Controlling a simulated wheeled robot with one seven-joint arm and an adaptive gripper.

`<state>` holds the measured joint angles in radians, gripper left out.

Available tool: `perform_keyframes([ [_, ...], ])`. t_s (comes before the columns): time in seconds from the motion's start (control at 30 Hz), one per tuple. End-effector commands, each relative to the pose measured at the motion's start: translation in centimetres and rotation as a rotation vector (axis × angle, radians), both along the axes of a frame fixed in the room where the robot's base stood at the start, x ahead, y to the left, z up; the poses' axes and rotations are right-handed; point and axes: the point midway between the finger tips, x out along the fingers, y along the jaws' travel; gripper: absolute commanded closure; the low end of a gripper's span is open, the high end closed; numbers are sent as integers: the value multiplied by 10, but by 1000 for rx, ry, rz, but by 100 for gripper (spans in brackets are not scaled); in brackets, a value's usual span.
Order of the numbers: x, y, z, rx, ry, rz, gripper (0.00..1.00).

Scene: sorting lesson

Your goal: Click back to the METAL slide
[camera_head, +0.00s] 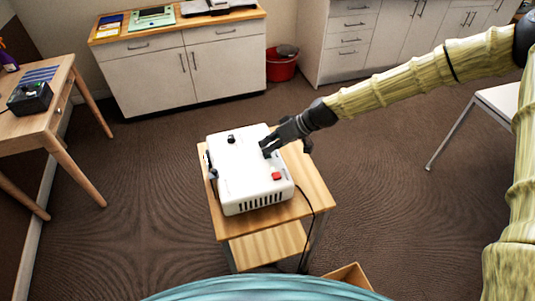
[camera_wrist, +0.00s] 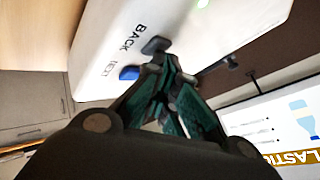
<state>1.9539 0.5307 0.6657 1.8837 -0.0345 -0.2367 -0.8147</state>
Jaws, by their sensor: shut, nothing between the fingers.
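A white projector (camera_head: 242,185) sits on a small wooden cart. In the wrist view its top (camera_wrist: 112,22) carries the words BACK and, partly readable, NEXT. A dark grey key (camera_wrist: 155,45) is beside BACK, and a blue key (camera_wrist: 129,72) is beside NEXT. My gripper (camera_head: 268,151) is shut and empty, pointing down over the projector's right side. In the wrist view its fingertips (camera_wrist: 160,64) are close to the dark grey key; I cannot tell whether they touch it. A screen (camera_wrist: 275,125) at the right shows a slide with a blue bottle and letters reading "LASTIC".
The cart top (camera_head: 308,180) has bare wood to the projector's right, and a black cable hangs there. A red button (camera_head: 276,176) and a black knob (camera_head: 231,139) are on the projector. A wooden table (camera_head: 58,110) stands left, and a brown box (camera_head: 348,275) lies in front.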

Motion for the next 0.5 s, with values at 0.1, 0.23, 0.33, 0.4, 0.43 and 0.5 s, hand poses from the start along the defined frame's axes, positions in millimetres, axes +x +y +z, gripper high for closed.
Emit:
perform_keyframes([
  [0.1,0,0,0,0,0,0,100],
  [0.23,0,0,3,0,0,0,100],
  [0.33,0,0,8,0,0,0,100],
  [0.4,0,0,11,0,0,0,100],
  [0.43,0,0,12,0,0,0,100],
  [0.5,0,0,15,0,-1,1,100],
])
